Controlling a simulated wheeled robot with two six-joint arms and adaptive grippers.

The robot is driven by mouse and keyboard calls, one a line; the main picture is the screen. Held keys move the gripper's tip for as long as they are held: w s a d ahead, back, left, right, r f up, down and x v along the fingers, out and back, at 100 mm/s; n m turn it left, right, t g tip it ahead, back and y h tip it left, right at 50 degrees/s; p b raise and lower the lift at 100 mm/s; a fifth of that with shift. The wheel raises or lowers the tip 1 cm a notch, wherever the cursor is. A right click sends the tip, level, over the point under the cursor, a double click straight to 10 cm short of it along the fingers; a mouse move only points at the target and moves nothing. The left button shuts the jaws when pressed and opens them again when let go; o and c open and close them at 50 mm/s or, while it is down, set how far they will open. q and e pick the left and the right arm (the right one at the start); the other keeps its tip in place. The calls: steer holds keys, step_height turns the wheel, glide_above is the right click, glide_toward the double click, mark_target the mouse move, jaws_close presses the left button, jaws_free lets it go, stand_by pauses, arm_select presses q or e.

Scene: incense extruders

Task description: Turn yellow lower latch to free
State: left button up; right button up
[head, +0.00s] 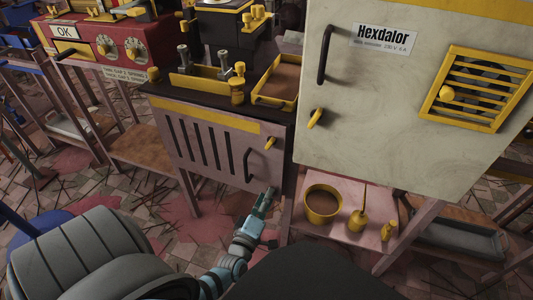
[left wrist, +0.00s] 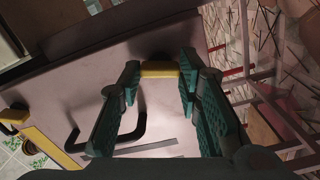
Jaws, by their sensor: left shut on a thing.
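The yellow lower latch (left wrist: 160,70) sits on the pale front of the lower cabinet, between the fingers of my left gripper (left wrist: 161,88). The fingers are shut on the latch, one on each side. In the head view my left gripper (head: 269,196) is at the lower right of the cabinet front and hides this latch. A yellow upper latch (head: 270,143) shows higher on the same cabinet. A black bent handle (head: 247,166) lies between the two latches; it also shows in the left wrist view (left wrist: 139,124). My right gripper is not in view.
The big pale Hexdalor cabinet (head: 390,130) stands above right, with its own yellow handle (head: 315,118). A low shelf to the right holds a yellow pot (head: 322,207) and a yellow oil can (head: 358,220).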

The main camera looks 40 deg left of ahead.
arm_select(q)
steer(key=shift+n, duration=0.3)
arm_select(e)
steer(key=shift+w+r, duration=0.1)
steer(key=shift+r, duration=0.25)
arm_select(q)
steer(key=o, duration=1.1)
steer(key=shift+o, duration=0.2)
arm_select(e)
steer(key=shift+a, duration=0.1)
arm_select(q)
steer(key=v, duration=1.2)
